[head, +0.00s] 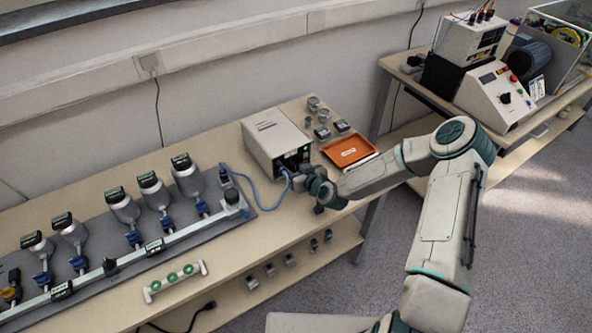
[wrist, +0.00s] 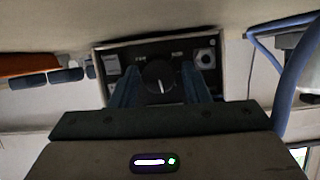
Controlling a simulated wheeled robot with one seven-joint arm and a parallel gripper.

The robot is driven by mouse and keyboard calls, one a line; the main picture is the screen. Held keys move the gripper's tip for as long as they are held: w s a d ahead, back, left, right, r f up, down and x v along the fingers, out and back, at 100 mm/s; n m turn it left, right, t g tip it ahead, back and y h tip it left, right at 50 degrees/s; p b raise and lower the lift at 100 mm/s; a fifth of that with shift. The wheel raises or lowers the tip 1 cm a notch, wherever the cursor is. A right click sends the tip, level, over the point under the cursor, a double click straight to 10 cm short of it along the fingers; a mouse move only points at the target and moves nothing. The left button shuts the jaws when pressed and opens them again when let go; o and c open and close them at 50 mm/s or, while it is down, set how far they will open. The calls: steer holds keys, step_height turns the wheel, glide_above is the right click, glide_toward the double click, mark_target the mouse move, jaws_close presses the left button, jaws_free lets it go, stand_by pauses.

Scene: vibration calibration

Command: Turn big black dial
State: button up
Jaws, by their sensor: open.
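The big black dial (wrist: 158,76) sits on the dark front panel of a beige instrument box and has a white pointer line. In the wrist view it shows between the two blue-grey fingers of my gripper (wrist: 162,88). The fingers are open, one on each side of the dial, and I cannot tell whether they touch it. In the head view my gripper (head: 300,178) is in front of the box (head: 275,138) and hides the dial. A small green light shows on the panel there.
A blue cable (head: 255,190) runs from the box's front to the left; it passes close by the fingers at right in the wrist view (wrist: 288,75). An orange tray (head: 350,151) and small parts lie right of the box. A rig of metal flasks (head: 122,207) stands left.

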steer(key=c, duration=0.7)
steer(key=shift+f+b, duration=0.15)
steer(key=shift+b, duration=0.35)
steer(key=shift+m+y+b, duration=0.3)
steer(key=shift+m+b, duration=0.2)
steer(key=shift+b, duration=0.05)
steer(key=o, duration=0.7)
steer(key=b+v, duration=0.1)
steer(key=v, duration=1.3)
steer(key=shift+r+b, duration=0.3)
steer(key=shift+r, duration=0.05)
